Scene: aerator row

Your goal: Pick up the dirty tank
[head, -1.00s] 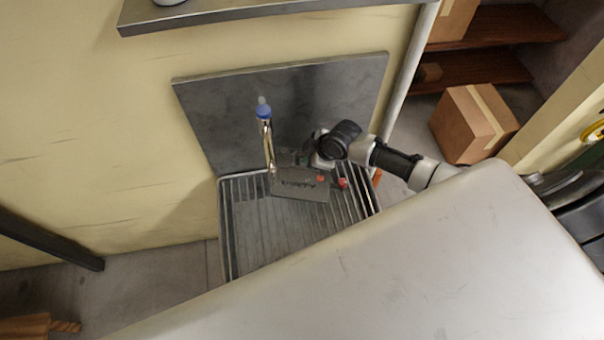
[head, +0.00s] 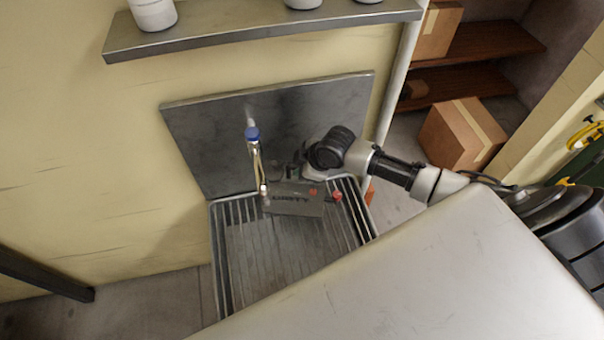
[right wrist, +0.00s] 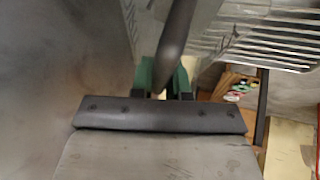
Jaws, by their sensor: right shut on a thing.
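The dirty tank, a small grey box with dark lettering and red knobs (head: 293,204), sits at the back of the ribbed metal drain tray (head: 270,262) in the head view. My right gripper (head: 298,172) reaches in from the right and is at the tank's back edge, shut on it. The fingertips are small and partly hidden there. In the right wrist view, my gripper's green-tipped fingers (right wrist: 165,80) are close around a dark rounded bar (right wrist: 178,38); the rest of the tank is hard to make out there. My left gripper is out of view.
A tap with a blue top (head: 253,140) stands just left of the tank, before a metal backsplash (head: 205,135). A shelf with white pots (head: 230,33) is above. A large pale surface (head: 440,270) fills the lower right. The tray's front is clear.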

